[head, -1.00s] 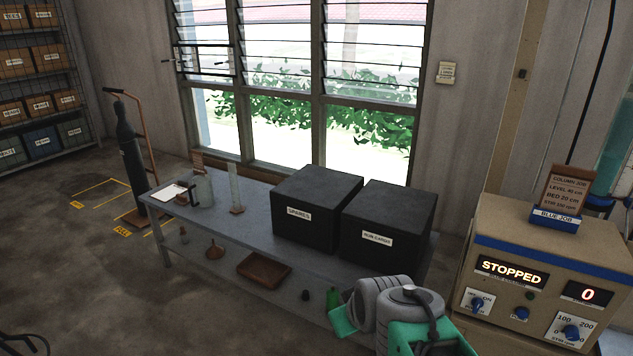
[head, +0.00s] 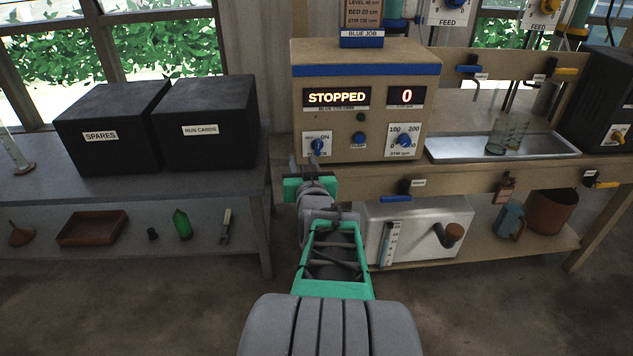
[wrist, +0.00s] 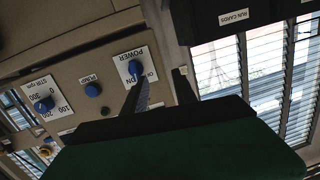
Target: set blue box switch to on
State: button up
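The blue box (head: 365,68) is a tan control box with a blue stripe, displays reading STOPPED and 0, and a blue job card holder on top. Its blue power switch knob (head: 318,146) sits at the lower left of its face, on a white plate marked ON at the right. The knob also shows in the wrist view (wrist: 134,68); its exact setting is hard to tell. My gripper (head: 302,166) is just in front of the knob, with its fingers (wrist: 162,76) apart and nothing held. One finger overlaps the knob's lower edge in the wrist view; contact is unclear.
A blue pump button (head: 359,139) and a stir dial (head: 404,141) sit right of the switch. Black boxes (head: 205,130) stand on the grey bench at left. A metal tray (head: 455,149) with a glass beaker (head: 508,135) lies right of the box. Blue and yellow handled valves lie farther right.

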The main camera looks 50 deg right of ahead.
aim_at(319, 146)
jog(key=w+d, duration=0.1)
jog(key=d, duration=0.2)
jog(key=d+h+b, duration=0.1)
jog(key=d, duration=0.2)
jog(key=w+d+m+h, duration=0.1)
jog(key=d, duration=0.2)
jog(key=shift+w+f+b, duration=0.2)
jog(key=shift+w+b, duration=0.15)
grip_shut()
